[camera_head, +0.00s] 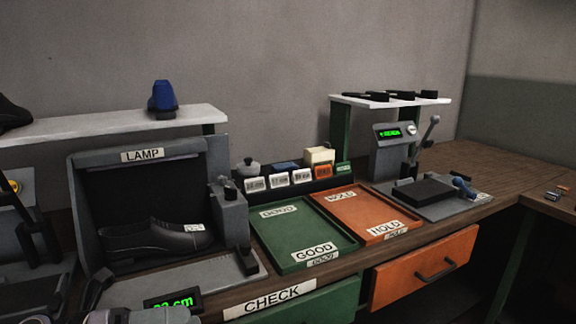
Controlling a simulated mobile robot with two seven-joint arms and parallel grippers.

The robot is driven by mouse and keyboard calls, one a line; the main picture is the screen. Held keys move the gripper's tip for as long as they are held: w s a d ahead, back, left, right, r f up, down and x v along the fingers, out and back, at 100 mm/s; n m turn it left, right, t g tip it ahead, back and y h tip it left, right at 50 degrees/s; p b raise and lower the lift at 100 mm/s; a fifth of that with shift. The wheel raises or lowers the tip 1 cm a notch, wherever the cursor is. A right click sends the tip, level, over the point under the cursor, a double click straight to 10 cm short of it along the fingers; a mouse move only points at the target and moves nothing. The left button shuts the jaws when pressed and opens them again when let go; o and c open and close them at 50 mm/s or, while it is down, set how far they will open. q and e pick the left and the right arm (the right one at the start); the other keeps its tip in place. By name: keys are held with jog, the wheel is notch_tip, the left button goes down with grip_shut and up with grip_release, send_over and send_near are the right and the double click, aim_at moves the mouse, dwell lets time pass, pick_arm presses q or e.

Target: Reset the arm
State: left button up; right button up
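A grey press (389,150) stands at the right end of the bench with a green lit display. Its lever arm (428,132) is raised, leaning slightly right, with a round knob on top. A dark block (424,191) and a small blue handle (462,186) sit on its base plate. A grey part at the bottom left edge (135,316) looks like my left gripper, cut off by the frame; its fingers cannot be made out clearly. It is far from the press. My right gripper is not in view.
A lamp box (84,205) holds a black shoe (160,238). A green GOOD tray (268,233) and an orange HOLD tray (333,216) lie between it and the press. Shelves (100,124) stand behind. An orange drawer (394,282) is below. The wooden top right of the press (505,163) is clear.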

pick_arm(q)
jog(key=a+f+n+t+y, duration=0.3)
jog(key=f+n+t+y, duration=0.95)
jog(key=n, duration=1.45)
jog(key=s+f+n+g+y, duration=0.1)
jog(key=s+f+n+g, duration=0.3)
jog(key=f, duration=0.4)
jog(key=s+d+f+n+g+y, duration=0.1)
jog(key=s+f+n+g, duration=0.2)
jog(key=s+f+n, duration=0.3)
notch_tip(320, 180, down, 2)
jog(key=shift+s+f+g+y+p, duration=0.1)
jog(key=shift+s+g+y+p, duration=0.25)
jog(key=shift+s, duration=0.85)
